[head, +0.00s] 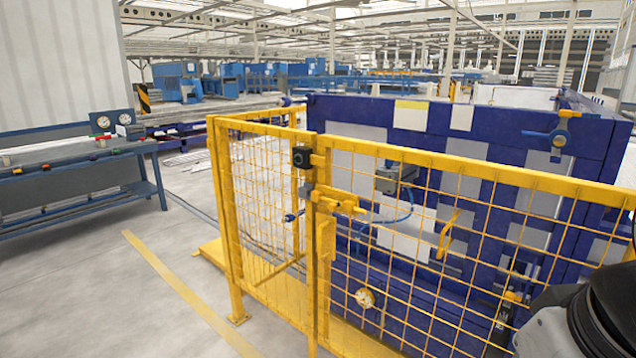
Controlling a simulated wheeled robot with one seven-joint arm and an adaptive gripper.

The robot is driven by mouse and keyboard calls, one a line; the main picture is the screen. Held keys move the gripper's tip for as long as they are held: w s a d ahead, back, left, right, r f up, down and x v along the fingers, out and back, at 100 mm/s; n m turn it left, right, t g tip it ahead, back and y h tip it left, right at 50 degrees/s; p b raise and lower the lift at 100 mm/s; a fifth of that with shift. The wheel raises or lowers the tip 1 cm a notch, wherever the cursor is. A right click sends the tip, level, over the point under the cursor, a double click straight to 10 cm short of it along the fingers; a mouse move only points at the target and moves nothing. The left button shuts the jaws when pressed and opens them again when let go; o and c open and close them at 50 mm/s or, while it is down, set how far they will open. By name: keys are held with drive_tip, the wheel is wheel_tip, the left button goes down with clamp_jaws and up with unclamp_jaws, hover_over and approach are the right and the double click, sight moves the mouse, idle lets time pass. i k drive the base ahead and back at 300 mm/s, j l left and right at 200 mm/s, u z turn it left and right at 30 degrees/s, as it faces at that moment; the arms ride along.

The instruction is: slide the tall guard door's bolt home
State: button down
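A yellow mesh guard door (430,265) fills the middle and right of the head view. It meets yellow posts and a mesh side panel (262,190) at the corner left of centre. A yellow bolt assembly (338,202) sits on the door's upper left edge, beside the post. It is small here, and I cannot tell how far the bolt reaches into its keeper. A black box (301,157) is fixed to the post just above it. My gripper is not in view; only a dark, rounded part of my arm shows at the lower right.
Behind the mesh stands a large blue machine frame (340,112) with pale panels. A blue workbench (80,160) with gauges stands at the left. The grey floor with a yellow line (180,285) is clear between bench and fence.

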sight(332, 207)
drive_tip(key=i+l+u, duration=0.25)
drive_tip(key=i, duration=0.15)
drive_tip(key=i+l+u, duration=0.2)
drive_tip(key=i, duration=0.2)
